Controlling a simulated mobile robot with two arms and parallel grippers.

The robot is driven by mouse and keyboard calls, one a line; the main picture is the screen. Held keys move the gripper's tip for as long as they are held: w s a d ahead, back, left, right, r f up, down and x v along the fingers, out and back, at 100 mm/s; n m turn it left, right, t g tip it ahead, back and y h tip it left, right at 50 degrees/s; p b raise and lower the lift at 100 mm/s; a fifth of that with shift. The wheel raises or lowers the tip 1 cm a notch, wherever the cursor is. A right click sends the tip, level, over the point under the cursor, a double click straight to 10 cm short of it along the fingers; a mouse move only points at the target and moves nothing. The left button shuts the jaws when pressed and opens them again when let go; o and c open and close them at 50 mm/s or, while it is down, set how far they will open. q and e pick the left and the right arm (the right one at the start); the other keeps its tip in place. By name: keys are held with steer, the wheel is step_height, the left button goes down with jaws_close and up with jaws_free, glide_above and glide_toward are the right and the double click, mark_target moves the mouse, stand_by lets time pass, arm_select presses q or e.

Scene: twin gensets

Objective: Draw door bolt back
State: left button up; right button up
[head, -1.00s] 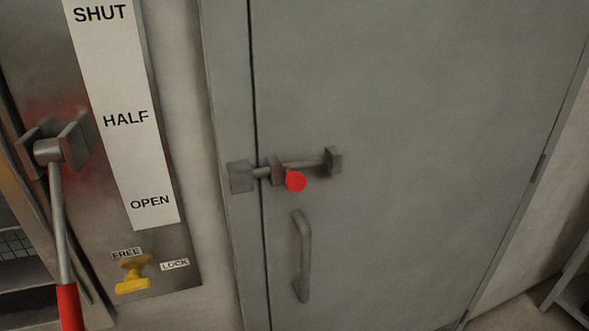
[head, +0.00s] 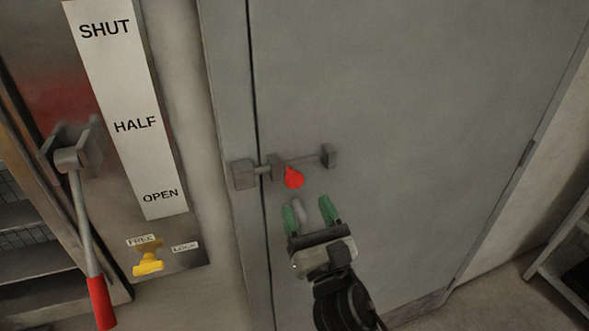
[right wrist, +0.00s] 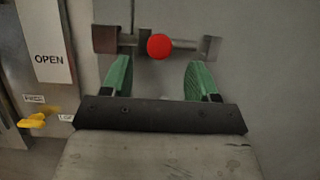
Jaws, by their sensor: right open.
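The door bolt (head: 300,162) is a thin grey rod across the grey door (head: 400,120), with a red knob (head: 294,178) near its left part. Its left end reaches into the keeper block (head: 243,174) on the door frame. My right gripper (head: 310,208) is open and empty, just below the red knob in the head view. In the right wrist view its green fingers (right wrist: 158,78) are spread apart, with the red knob (right wrist: 159,46) ahead and between them, not touching. My left gripper is not in view.
A grey door handle (head: 298,212) sits below the bolt, mostly hidden behind my right gripper. Left of the door is a panel with a SHUT/HALF/OPEN scale (head: 130,120), a red-gripped lever (head: 101,300) and a yellow knob (head: 148,258). A rack (head: 565,280) stands at right.

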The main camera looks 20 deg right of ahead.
mark_target(296, 183)
steer(key=p+x, duration=0.2)
steer(key=x, duration=0.4)
steer(key=shift+w+r, duration=0.1)
steer(key=shift+w, duration=0.45)
jaws_close()
steer(key=d+p, duration=0.1)
steer(key=d, duration=0.4)
steer(key=shift+d, duration=0.35)
